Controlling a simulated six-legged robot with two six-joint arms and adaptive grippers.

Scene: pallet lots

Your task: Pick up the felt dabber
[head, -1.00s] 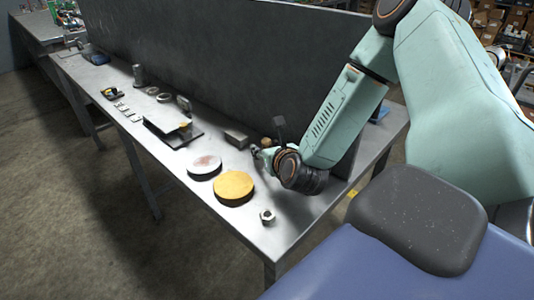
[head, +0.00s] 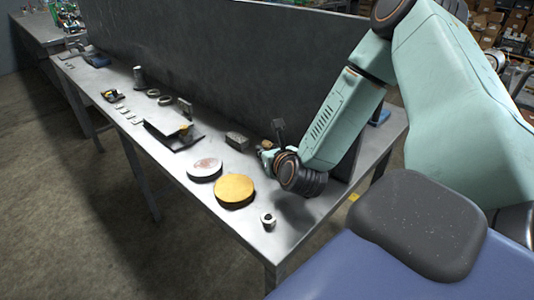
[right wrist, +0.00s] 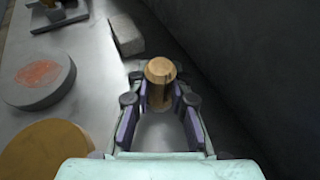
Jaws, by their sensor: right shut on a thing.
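The felt dabber shows in the right wrist view as a wooden piece with a round knob (right wrist: 160,70) on top, upright between the fingers. My right gripper (right wrist: 160,102) is shut on it. In the head view the right gripper (head: 267,157) is low over the metal bench near the dark upright panel, and only a small brown bit of the dabber (head: 267,144) shows there. The dabber's lower end is hidden, so I cannot tell whether it touches the bench. My left gripper is not in view.
The dark panel (head: 225,70) runs close behind.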

